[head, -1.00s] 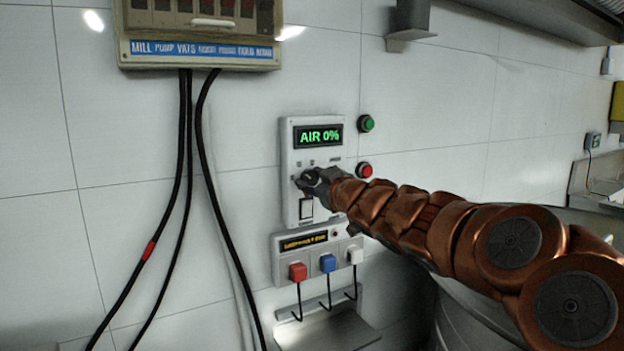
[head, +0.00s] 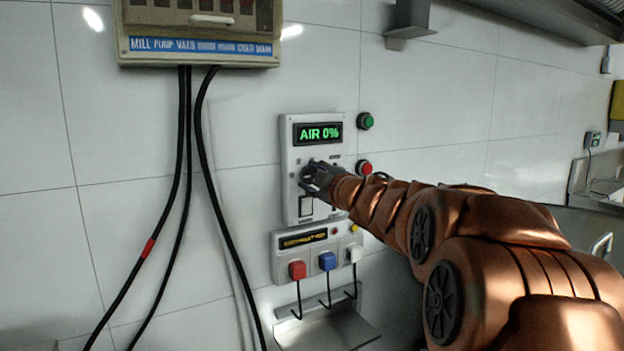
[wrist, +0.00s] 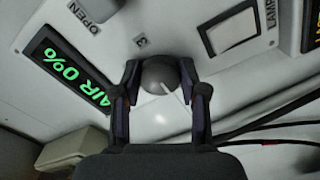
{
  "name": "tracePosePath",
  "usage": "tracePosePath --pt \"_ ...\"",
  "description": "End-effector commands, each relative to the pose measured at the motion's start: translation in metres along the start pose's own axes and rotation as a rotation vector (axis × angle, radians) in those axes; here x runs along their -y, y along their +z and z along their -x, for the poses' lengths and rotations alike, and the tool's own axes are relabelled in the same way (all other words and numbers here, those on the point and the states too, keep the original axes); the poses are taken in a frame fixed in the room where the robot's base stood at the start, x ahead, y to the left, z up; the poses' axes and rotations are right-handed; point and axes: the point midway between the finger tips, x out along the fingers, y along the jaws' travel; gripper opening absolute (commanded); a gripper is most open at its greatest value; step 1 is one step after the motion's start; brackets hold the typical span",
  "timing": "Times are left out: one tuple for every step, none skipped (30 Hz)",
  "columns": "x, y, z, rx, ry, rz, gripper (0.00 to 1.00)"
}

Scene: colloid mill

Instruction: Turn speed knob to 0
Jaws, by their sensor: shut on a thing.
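The speed knob (wrist: 162,72) is a dark round knob with a light pointer line, seen in the wrist view on the white control panel (head: 290,207). My gripper (wrist: 162,88) has a finger on each side of the knob and is shut on it. In the head view my gripper (head: 312,178) reaches the panel from the right and hides the knob. The panel's display (head: 319,133) reads "AIR 0%" in green; it also shows at the left of the wrist view (wrist: 72,72). In the wrist view, labels "OPEN" and "3" are near the knob.
A green button (head: 366,121) and a red button (head: 365,167) are right of the panel. A lower box (head: 282,262) carries red, blue and white plugs. A switch box (head: 200,47) with hanging black cables is at the upper left. A metal shelf (head: 330,328) is below.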

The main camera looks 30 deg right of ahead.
Motion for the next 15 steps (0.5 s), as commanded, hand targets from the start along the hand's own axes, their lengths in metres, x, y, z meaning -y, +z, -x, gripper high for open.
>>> tracePosePath --pt "0.0011 0.0015 0.0000 0.003 -0.002 0.004 0.08" --pt "0.0011 0.0014 0.0000 0.003 -0.002 0.006 0.08" --pt "0.0010 0.0013 0.0000 0.002 -0.002 0.007 0.08" --pt "0.0010 0.0013 0.0000 0.002 -0.002 0.008 0.08" --pt "0.0010 0.0012 0.0000 0.002 -0.002 0.008 0.08" --pt "0.0010 0.0011 0.0000 0.002 -0.002 0.008 0.08" --pt "0.0010 0.0011 0.0000 0.002 -0.002 0.008 0.08" --pt "0.0010 0.0011 0.0000 0.002 -0.002 0.008 0.08" --pt "0.0010 0.0010 0.0000 0.002 -0.002 0.008 0.08" --pt "0.0009 0.0010 0.0000 0.002 -0.001 0.008 0.08" --pt "0.0009 0.0010 0.0000 0.002 -0.001 0.008 0.08" --pt "0.0009 0.0009 0.0000 0.002 -0.001 0.008 0.08" --pt "0.0009 0.0009 0.0000 0.002 -0.001 0.008 0.08" --pt "0.0009 0.0008 0.0000 0.002 -0.001 0.008 0.46" --pt "0.0009 0.0008 -0.0001 0.001 -0.001 0.008 0.50"
